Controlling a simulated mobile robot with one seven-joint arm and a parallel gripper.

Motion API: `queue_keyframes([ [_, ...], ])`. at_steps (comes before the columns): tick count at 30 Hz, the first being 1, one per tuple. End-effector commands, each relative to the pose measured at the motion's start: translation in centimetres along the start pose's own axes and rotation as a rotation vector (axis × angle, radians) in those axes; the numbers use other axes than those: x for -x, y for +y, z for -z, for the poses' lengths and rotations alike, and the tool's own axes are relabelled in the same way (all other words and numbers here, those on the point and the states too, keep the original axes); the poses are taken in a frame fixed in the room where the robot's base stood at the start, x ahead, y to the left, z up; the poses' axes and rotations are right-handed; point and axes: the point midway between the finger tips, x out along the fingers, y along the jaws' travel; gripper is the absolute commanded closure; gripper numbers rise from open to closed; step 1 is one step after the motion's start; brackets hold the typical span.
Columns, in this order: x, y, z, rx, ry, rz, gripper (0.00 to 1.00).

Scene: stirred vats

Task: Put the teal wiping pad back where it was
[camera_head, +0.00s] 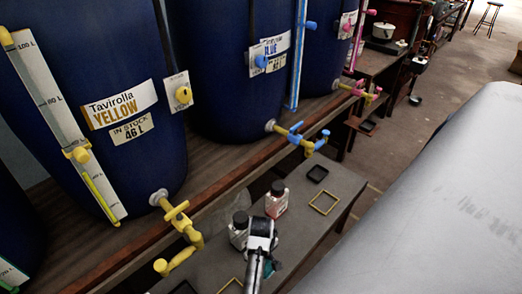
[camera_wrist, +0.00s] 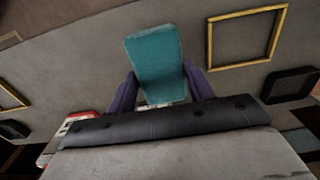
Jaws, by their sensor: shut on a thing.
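The teal wiping pad (camera_wrist: 155,65) is held between the two purple fingers of my gripper (camera_wrist: 166,88) in the wrist view. The pad sticks out past the fingertips, over the grey bench top (camera_wrist: 150,15). In the head view only a small teal bit (camera_head: 277,266) shows beside my wrist, and the fingers are mostly hidden there. I cannot tell whether the pad touches the bench. A yellow square outline (camera_wrist: 211,52) lies on the bench to the right of the pad in the wrist view.
Two bottles, one red-labelled (camera_head: 277,203) and one white (camera_head: 238,232), stand close by my wrist. Black trays (camera_head: 317,173) and another yellow outline (camera_head: 324,210) lie on the low bench.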

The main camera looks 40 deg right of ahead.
Motion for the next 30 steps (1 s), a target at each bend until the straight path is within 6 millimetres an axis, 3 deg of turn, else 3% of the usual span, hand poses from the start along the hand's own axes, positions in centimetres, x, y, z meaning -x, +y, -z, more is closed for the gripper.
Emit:
queue_keyframes([
  [13,-5.2,0.0,0.0,0.0,-0.001,0.002,0.7],
  [26,-6.0,0.0,0.0,0.0,0.0,0.0,0.7],
  [27,-5.9,0.0,0.0,0.0,0.0,0.0,0.46],
  [30,-5.9,0.0,0.0,0.0,0.0,0.0,0.33],
])
